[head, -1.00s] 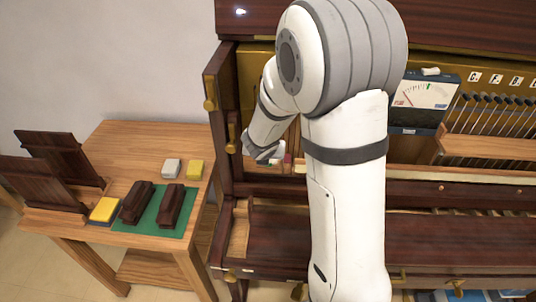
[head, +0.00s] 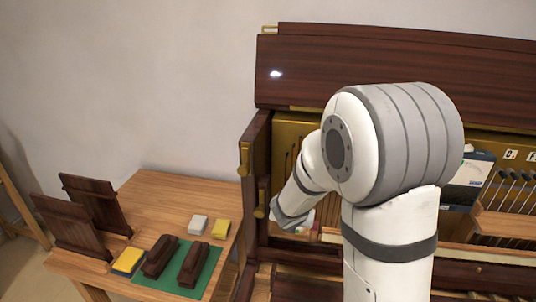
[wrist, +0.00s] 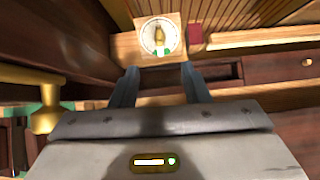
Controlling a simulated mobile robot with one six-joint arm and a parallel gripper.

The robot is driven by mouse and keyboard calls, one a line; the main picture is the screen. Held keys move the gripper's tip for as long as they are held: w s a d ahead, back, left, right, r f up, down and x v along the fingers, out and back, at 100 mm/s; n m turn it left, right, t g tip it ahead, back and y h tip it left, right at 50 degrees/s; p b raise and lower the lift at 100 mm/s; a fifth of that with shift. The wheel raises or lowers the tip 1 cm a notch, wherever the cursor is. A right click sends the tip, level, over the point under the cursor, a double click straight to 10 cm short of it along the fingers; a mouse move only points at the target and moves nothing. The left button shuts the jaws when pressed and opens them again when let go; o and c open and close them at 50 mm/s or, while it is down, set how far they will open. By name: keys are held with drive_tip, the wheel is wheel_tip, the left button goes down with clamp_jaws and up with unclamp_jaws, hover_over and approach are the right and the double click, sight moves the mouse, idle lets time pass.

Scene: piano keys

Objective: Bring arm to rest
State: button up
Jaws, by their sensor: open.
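My gripper (wrist: 160,88) shows in the wrist view with its two dark fingers spread apart and nothing between them. Beyond the fingertips is a small wooden block with a round white dial and a brass piece (wrist: 159,37). A small red block (wrist: 194,38) stands beside it. In the head view my white and grey arm is bent in front of the open upright piano (head: 400,60). Its wrist end reaches down to the left side of the piano's inside. My gripper is hidden there behind the arm.
A wooden side table (head: 165,195) stands left of the piano. It holds a green mat with two dark blocks (head: 194,264), yellow and grey pieces (head: 198,224) and dark stands (head: 95,205). A meter box (head: 470,178) sits inside the piano, right of my arm. A brass knob (wrist: 45,118) is near my gripper's left.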

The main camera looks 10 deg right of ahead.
drive_tip(key=s+d+r+m+g+h, duration=0.25)
drive_tip(key=s+d+r+m, duration=0.7)
drive_tip(key=m, duration=0.75)
drive_tip(key=s+a+r+m+g+y, duration=0.1)
drive_tip(key=s+a+m+y, duration=0.1)
drive_tip(key=s+a+m, duration=0.2)
drive_tip(key=s+a+r+m+g+y, duration=0.1)
drive_tip(key=s+a+r+m+y, duration=0.1)
drive_tip(key=s+m, duration=0.8)
drive_tip(key=shift+s+a+m+y, duration=0.45)
drive_tip(key=shift+s+a, duration=0.5)
drive_tip(key=shift+a, duration=0.25)
drive_tip(key=shift+c, duration=0.6)
